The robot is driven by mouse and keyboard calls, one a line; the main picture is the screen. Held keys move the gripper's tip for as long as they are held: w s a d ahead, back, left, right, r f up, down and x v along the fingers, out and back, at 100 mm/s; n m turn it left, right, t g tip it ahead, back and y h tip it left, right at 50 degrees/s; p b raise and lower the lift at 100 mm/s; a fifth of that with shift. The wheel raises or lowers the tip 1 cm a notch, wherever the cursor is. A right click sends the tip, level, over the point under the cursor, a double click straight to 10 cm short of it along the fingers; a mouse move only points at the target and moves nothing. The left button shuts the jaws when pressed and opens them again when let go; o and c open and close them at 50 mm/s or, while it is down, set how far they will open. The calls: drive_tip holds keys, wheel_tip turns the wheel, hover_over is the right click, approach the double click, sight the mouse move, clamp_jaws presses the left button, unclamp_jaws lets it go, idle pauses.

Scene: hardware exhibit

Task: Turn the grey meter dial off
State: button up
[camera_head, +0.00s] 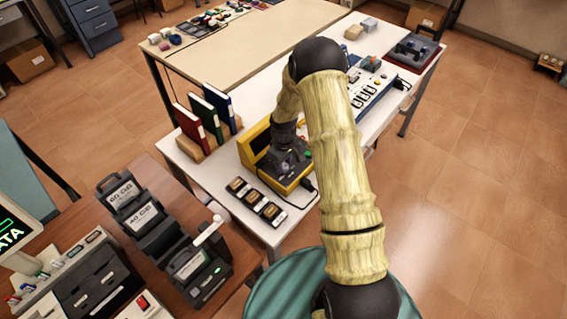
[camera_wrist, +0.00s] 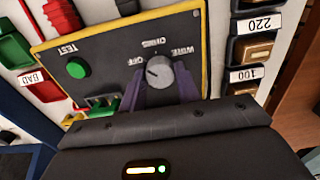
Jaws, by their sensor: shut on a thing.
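The yellow-framed meter (camera_head: 252,148) stands on the white table, with my gripper (camera_head: 287,160) down at its panel. In the wrist view, the meter's dark panel (camera_wrist: 105,50) appears upside down, with OFF, OHMS and WIRE labels around the grey dial (camera_wrist: 160,70). A small mark on the dial's face seems to lie on the side toward OFF; its exact pointing is hard to tell. My gripper's purple fingers (camera_wrist: 159,88) are shut on the dial, one on each side. The fingertips partly hide its lower edge. A green TEST button (camera_wrist: 78,68) is left of the dial.
Labelled boxes (camera_head: 256,204) lie in front of the meter. Red, green and blue binders (camera_head: 215,104) stand left of it. A blue-and-white panel (camera_head: 372,88) is farther back. In the wrist view, a red BAD bin (camera_wrist: 42,88) is at left.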

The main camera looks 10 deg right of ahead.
drive_tip(key=o, duration=1)
drive_tip(key=shift+r, duration=0.1)
wheel_tip(320, 180, up, 17)
drive_tip(key=b, duration=0.3)
drive_tip(key=shift+r, duration=0.15)
drive_tip(key=s+r+m+t, duration=0.1)
drive_tip(key=s+m, duration=0.1)
drive_tip(key=s, duration=0.5)
drive_tip(key=s+r+m, duration=0.1)
drive_tip(key=s+m, duration=0.2)
drive_tip(key=s, duration=0.4)
drive_tip(key=s+r+m+t, duration=0.1)
drive_tip(key=s+r+m, duration=0.1)
drive_tip(key=s, duration=0.5)
drive_tip(key=shift+s+t, duration=0.1)
drive_tip(key=shift+t, duration=0.2)
